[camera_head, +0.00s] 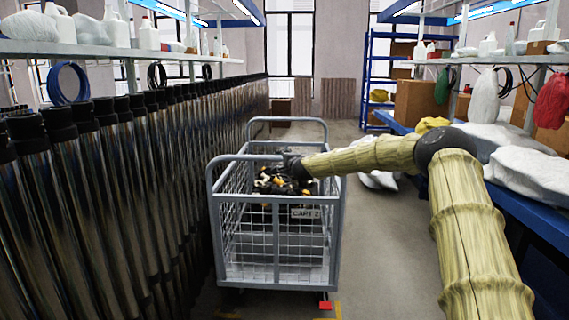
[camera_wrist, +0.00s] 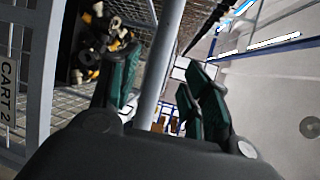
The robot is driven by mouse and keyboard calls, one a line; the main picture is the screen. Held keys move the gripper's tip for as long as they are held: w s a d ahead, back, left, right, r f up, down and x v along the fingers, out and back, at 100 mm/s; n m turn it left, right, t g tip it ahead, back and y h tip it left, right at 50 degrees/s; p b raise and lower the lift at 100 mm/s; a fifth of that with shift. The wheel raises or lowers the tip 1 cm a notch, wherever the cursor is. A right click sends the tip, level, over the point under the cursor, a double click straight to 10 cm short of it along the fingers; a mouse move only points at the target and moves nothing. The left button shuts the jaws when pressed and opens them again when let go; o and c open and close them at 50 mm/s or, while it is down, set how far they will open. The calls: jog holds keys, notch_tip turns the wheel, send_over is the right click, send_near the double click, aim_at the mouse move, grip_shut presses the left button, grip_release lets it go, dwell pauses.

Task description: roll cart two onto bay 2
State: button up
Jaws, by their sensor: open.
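Cart two (camera_head: 277,274), a grey wire-mesh cart labelled "CART 2", stands in the aisle. Its label also shows in the wrist view (camera_wrist: 8,95). Dark and yellow parts (camera_head: 275,182) lie in it. My gripper (camera_head: 293,163) is at the cart's upper right side. In the wrist view my gripper (camera_wrist: 165,92) is open, with a grey cart bar (camera_wrist: 162,62) showing between its green-padded fingers. I cannot tell whether the fingers touch it. Yellow floor marks (camera_head: 338,309) and a red patch (camera_head: 325,305) lie by the cart's near end. No bay number is readable.
A long row of dark upright tubes (camera_head: 120,190) stands close on the cart's left. A blue bench (camera_head: 535,220) with white sacks (camera_head: 535,176) runs along the right. A white bundle (camera_head: 378,181) lies on the floor right of the cart. Floor beyond the cart (camera_head: 345,135) looks clear.

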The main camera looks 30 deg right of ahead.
jog(key=shift+v, duration=1.3)
